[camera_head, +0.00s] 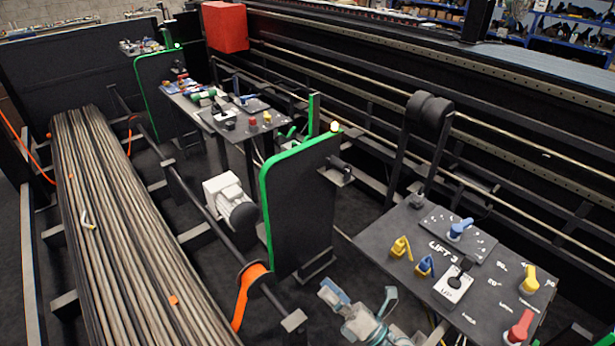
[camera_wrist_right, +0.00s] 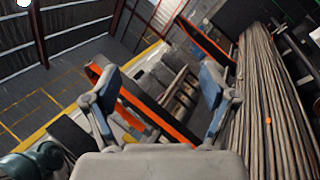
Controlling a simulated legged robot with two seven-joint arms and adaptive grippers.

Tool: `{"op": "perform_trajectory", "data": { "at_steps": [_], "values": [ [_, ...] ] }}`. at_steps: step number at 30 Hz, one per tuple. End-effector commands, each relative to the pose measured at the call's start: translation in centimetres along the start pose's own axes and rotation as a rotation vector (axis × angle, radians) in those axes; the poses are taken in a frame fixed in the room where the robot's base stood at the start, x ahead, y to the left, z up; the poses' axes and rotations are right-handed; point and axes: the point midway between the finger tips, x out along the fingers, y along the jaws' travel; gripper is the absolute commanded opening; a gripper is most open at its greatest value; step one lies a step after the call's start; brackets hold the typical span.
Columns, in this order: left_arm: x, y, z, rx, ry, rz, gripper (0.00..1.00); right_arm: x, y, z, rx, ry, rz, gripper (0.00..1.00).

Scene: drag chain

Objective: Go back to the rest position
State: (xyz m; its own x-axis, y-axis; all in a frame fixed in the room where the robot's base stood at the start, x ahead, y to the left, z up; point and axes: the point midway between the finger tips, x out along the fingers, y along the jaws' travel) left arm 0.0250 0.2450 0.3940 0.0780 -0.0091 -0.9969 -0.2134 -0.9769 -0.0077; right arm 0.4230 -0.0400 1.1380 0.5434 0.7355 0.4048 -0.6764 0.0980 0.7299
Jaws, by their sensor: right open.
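My right gripper (camera_head: 362,304) shows at the bottom centre of the head view, in front of the near control panel (camera_head: 395,228). Its two fingers are spread apart with nothing between them. In the right wrist view the gripper (camera_wrist_right: 158,92) is also open and empty, with its blue-tipped fingers wide apart. It is apart from the panel's levers. My left gripper is not seen in either view.
The panel carries blue (camera_head: 460,228), yellow (camera_head: 400,247) and red (camera_head: 520,326) handles and a black lever (camera_head: 458,275). A green-edged black plate (camera_head: 300,205) stands left of my gripper. A bundle of long rods (camera_head: 125,235) lies at the left.

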Motion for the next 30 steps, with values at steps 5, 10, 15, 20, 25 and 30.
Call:
{"op": "perform_trajectory", "data": {
  "at_steps": [5, 10, 15, 20, 25, 30],
  "values": [
    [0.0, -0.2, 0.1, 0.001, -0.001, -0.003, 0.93, -7.7, -7.3, 5.8, 0.636, -0.615, -0.293, 0.85],
    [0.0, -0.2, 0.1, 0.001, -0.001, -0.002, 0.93, -19.1, -14.2, 1.9, 1.144, -1.108, -0.627, 0.85],
    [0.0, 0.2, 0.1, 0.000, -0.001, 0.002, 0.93, -27.1, -15.6, -5.0, 1.444, -1.419, -0.902, 0.85],
    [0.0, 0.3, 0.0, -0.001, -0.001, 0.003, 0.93, -31.8, -14.4, -10.6, 1.613, -1.614, -1.113, 0.85],
    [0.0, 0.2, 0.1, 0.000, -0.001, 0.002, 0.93, -35.7, -11.8, -15.7, 1.741, -1.778, -1.328, 0.85],
    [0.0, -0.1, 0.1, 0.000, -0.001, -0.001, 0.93, -37.6, -15.9, -18.8, 1.748, -1.807, -1.390, 0.85]
  ]
}}
